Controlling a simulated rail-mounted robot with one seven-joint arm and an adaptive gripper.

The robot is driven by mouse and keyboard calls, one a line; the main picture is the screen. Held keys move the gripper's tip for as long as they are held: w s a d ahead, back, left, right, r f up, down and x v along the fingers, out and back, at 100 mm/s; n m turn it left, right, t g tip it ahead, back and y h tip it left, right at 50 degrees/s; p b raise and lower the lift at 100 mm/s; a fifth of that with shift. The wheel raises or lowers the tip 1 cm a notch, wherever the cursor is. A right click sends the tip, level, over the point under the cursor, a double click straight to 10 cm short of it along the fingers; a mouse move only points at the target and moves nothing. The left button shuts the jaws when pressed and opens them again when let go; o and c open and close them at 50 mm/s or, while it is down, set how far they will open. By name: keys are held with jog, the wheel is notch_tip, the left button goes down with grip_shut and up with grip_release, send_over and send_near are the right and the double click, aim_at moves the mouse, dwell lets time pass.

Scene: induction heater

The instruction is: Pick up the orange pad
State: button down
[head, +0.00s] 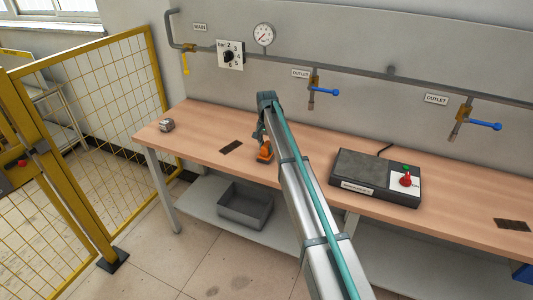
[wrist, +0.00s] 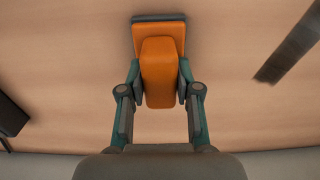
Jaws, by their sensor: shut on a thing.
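The orange pad (wrist: 160,75) is a block with a raised narrower part on top and a dark grey edge at its far side. In the wrist view my gripper (wrist: 160,88) has a finger on each side of the narrower part and is shut on it. In the head view the orange pad (head: 265,153) is at my gripper (head: 262,143), over the wooden workbench (head: 205,117). I cannot tell whether the pad touches the bench top.
The induction heater (head: 365,172), a dark box with a red knob, stands right of my arm. A small grey object (head: 166,125) lies at the bench's left end. Dark plates (head: 231,148) lie on the bench. A grey bin (head: 246,205) sits on the lower shelf. A yellow fence (head: 90,90) is at left.

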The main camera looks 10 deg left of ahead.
jog(key=shift+r, duration=0.1)
jog(key=shift+r, duration=0.7)
jog(key=s+d+r+b, duration=0.4)
jog(key=s+d+r, duration=0.1)
jog(key=s+r, duration=0.6)
jog(key=shift+s+r+b, duration=0.25)
jog(key=shift+s+b, duration=0.1)
jog(key=shift+s, duration=0.65)
